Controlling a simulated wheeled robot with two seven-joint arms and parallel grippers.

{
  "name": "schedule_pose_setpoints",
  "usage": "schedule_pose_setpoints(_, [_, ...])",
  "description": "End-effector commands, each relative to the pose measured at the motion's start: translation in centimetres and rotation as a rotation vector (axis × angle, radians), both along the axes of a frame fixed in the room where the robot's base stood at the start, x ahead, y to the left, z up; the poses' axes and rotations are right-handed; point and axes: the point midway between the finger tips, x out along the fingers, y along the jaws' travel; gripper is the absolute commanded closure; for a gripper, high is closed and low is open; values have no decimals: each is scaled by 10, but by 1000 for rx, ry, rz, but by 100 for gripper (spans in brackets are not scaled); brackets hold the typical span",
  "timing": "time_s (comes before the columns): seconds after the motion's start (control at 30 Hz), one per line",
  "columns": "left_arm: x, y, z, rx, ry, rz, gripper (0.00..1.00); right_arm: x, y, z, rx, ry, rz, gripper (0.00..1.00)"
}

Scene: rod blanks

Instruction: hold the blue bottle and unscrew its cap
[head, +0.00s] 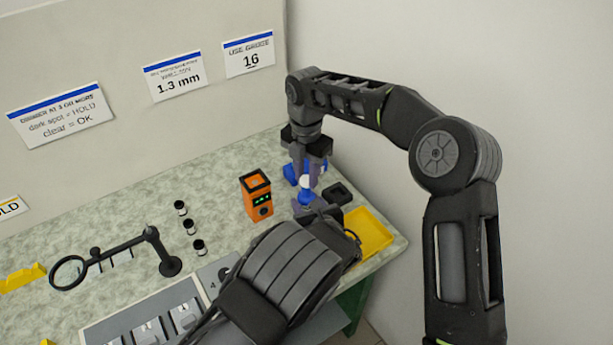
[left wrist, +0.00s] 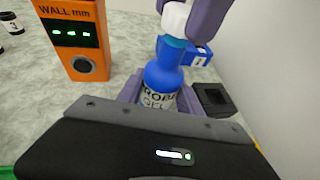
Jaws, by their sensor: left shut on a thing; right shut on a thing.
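The blue bottle (head: 306,196) stands upright near the right end of the bench. In the left wrist view the bottle (left wrist: 163,76) has a white label, partly hidden, and a white cap (left wrist: 175,18). My left gripper (left wrist: 160,97) is shut on the bottle's body from the near side, one finger on each side. My right gripper (head: 307,178) points down from above and is shut on the white cap (head: 306,181). The cap sits at the top of the bottle's neck; I cannot tell whether it has turned.
An orange wall gauge (head: 257,195) stands left of the bottle. A blue bin (head: 290,173) is behind it, a black block (head: 339,192) to the right, and a yellow tray (head: 372,238) at the front right. Black-and-white cylinders (head: 189,227) and a magnifier (head: 70,272) stand further left.

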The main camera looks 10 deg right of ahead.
Motion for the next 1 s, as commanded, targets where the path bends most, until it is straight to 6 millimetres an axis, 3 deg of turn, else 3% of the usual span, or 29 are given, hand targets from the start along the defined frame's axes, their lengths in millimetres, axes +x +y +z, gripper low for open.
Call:
schedule_pose_setpoints(0.47, [0, 0, 0, 0, 0, 0, 100, 0, 0, 4, 1, -1, 0, 100])
schedule_pose_setpoints(0.8, [0, 0, 0, 0, 0, 0, 100, 0, 0, 39, 0, -1, -1, 100])
schedule_pose_setpoints(1.0, [0, 0, 0, 0, 0, 0, 100, 0, 0, 42, 0, 0, 0, 100])
